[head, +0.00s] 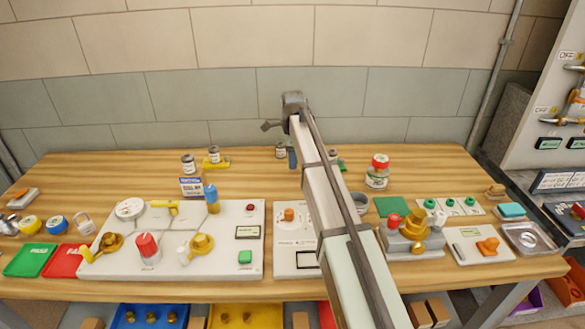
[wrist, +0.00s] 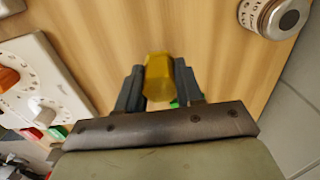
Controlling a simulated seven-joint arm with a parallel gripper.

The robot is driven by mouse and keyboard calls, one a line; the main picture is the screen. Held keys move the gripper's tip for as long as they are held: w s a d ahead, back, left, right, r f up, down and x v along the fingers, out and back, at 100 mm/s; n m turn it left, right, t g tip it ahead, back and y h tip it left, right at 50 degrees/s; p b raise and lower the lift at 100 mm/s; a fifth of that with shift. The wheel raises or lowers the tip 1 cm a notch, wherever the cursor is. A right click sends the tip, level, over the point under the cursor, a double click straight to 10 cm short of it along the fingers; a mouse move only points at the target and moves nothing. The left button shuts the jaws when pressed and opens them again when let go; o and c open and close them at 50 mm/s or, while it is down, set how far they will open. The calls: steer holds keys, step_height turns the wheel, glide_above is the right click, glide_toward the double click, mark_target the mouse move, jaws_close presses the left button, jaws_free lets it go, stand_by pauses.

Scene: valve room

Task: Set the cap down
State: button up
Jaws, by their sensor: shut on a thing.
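The cap (wrist: 157,78) is a yellow-gold, six-sided piece. It sits between the two dark fingers of my gripper (wrist: 158,88) in the wrist view, and the gripper is shut on it. Wood tabletop shows beyond it; I cannot tell whether the cap touches the table. In the head view my arm crosses the middle of the bench and hides the cap. Only a blue-grey part, seemingly a finger of my gripper (head: 292,157), shows beside the arm there.
A white panel with a dial (wrist: 35,75) lies left in the wrist view; a jar (wrist: 273,17) stands upper right. In the head view a red-lidded jar (head: 377,172) stands right of my arm, and a gold-valve block (head: 413,236) nearer. Bare wood (head: 250,180) lies left of the arm.

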mark_target(293, 175)
steer(key=shift+f, duration=1.8)
steer(key=o, duration=1)
steer(key=shift+f, duration=0.15)
step_height(293, 175, up, 12)
steer(key=shift+r, duration=0.2)
